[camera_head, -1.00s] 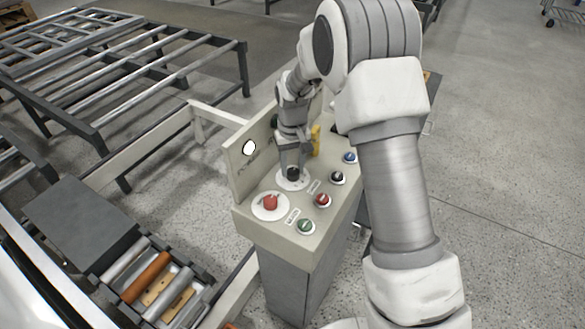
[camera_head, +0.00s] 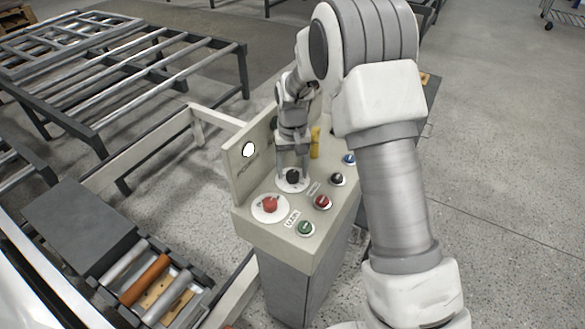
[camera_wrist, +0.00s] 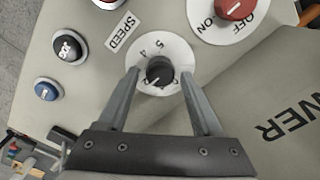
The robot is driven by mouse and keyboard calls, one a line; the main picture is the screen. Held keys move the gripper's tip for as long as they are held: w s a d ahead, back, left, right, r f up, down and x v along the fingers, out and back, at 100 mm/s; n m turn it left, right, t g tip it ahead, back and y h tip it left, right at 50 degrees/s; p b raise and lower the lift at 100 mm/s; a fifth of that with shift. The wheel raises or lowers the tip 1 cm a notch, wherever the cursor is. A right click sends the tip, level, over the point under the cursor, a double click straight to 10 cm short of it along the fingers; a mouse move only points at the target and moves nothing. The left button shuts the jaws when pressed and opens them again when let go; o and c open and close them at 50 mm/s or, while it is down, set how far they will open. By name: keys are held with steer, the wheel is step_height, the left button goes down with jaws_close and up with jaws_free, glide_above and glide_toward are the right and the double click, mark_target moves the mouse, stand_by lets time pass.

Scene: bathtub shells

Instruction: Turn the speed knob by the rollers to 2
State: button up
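The black speed knob (camera_head: 292,176) sits on a round white dial on the sloped console top. In the wrist view the knob (camera_wrist: 159,70) is between my fingertips, with a small light mark on its lower left side. The white dial (camera_wrist: 160,48) shows 5 and 4 at its upper part; its lower numbers are partly hidden by the knob and too small to read. The SPEED label (camera_wrist: 122,30) lies beside it. My gripper (camera_wrist: 161,72) is open, one finger on each side of the knob, with gaps visible. In the head view my gripper (camera_head: 292,172) points down at the knob.
A red ON/OFF knob (camera_head: 270,204) is close by on the console (camera_head: 315,245). Red (camera_head: 322,202), green (camera_head: 306,228), black (camera_head: 337,179) and blue (camera_head: 349,159) buttons line the right side. An upright POWER panel (camera_head: 247,165) borders the left.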

mark_target(292, 172)
stand_by(0.3)
steer(key=shift+r, duration=8.65)
